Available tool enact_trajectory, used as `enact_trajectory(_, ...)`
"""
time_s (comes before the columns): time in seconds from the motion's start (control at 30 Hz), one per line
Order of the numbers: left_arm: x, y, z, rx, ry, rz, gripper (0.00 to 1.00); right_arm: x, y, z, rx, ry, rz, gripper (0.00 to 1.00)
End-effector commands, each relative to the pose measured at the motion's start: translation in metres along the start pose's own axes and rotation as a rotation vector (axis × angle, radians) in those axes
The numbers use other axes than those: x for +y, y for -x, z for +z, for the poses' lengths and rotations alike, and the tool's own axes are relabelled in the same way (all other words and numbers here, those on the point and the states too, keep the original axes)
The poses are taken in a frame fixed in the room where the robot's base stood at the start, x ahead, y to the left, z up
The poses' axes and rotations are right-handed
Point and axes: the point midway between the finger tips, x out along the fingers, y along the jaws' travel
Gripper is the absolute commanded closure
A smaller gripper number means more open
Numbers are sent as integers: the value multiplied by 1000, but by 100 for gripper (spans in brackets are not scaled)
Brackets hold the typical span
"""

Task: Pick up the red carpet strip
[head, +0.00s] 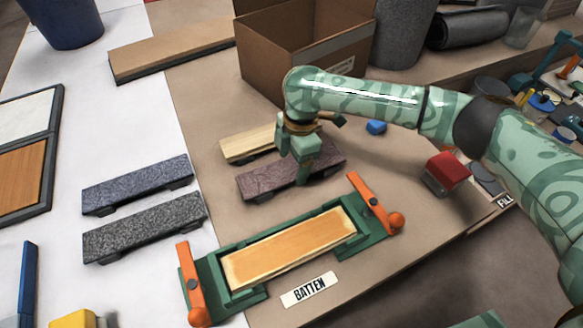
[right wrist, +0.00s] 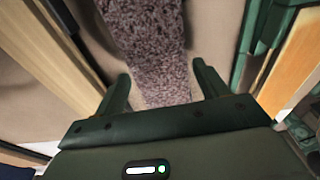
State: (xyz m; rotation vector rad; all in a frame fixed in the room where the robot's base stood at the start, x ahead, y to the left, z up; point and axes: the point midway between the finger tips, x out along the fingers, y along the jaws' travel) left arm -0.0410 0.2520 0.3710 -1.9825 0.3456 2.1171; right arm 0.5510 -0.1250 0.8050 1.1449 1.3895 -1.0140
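The red carpet strip (head: 262,184), a dull maroon textured bar, lies on the brown bench, in front of a pale wooden strip. My right gripper (head: 303,180) points down over its right part in the head view and hides some of it. In the right wrist view the strip (right wrist: 150,45) runs down between the two fingers of the right gripper (right wrist: 162,80). The fingers are apart, with a narrow gap showing on each side of the strip; I see no firm contact. My left gripper is not in view.
A green fixture (head: 238,295) with orange clamps holds a wooden batten (head: 290,246) just in front. Two grey carpet strips (head: 140,184) (head: 145,226) lie left. A cardboard box (head: 270,60) stands behind.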

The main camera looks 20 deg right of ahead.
Motion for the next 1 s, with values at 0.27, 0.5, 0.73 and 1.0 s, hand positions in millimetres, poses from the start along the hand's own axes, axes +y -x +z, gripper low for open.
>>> enact_trajectory(0.27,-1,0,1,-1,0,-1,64,0,0,0,0,0,-1,60)
enact_trajectory(0.5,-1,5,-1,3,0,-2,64,0,8,-1,0,-1,1,60)
enact_trajectory(0.73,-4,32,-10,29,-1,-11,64,-5,48,-10,-1,5,6,60)
enact_trajectory(1.0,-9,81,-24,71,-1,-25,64,-58,105,-51,0,7,5,60)
